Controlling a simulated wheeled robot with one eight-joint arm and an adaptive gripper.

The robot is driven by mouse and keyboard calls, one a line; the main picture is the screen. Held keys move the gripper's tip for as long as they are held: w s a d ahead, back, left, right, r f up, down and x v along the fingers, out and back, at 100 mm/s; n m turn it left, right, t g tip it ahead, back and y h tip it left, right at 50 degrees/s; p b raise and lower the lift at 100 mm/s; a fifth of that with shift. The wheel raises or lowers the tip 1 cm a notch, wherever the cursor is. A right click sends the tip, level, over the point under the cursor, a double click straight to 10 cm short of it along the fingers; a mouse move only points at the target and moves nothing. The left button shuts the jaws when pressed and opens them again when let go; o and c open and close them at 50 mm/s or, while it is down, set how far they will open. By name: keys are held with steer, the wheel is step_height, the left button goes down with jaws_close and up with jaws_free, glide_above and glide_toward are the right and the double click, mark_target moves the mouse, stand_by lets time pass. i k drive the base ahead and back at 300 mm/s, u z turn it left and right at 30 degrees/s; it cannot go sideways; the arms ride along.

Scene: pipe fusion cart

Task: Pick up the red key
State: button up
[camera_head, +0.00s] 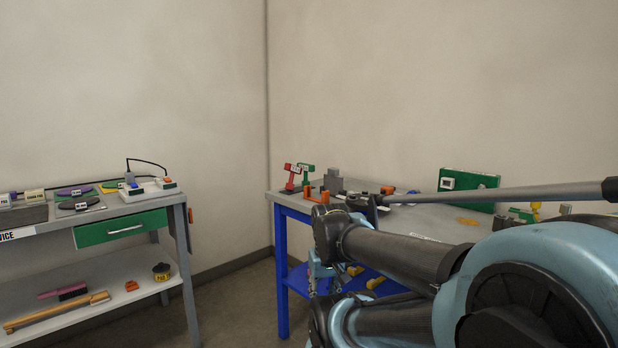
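A red key-like piece (292,177) with a small white tag stands upright at the back left of the blue-legged table. It is the only red upright piece there, and I take it as the red key. A similar green piece (306,174) stands just to its right, close beside it. My arm (395,255) fills the lower right, in front of the table and well short of the red key. I cannot make out my gripper's fingers in this view. Nothing visible touches the red key.
The blue-legged table (292,205) also holds an orange bracket (316,194), a grey block (333,181) and a green case (468,188). A long grey rod (500,194) crosses above it. A grey cart (28,216) with a green drawer (121,228) stands left; floor shows between.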

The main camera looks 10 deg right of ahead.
mark_target(294, 169)
steer(key=z, duration=0.05)
steer(key=i, duration=1)
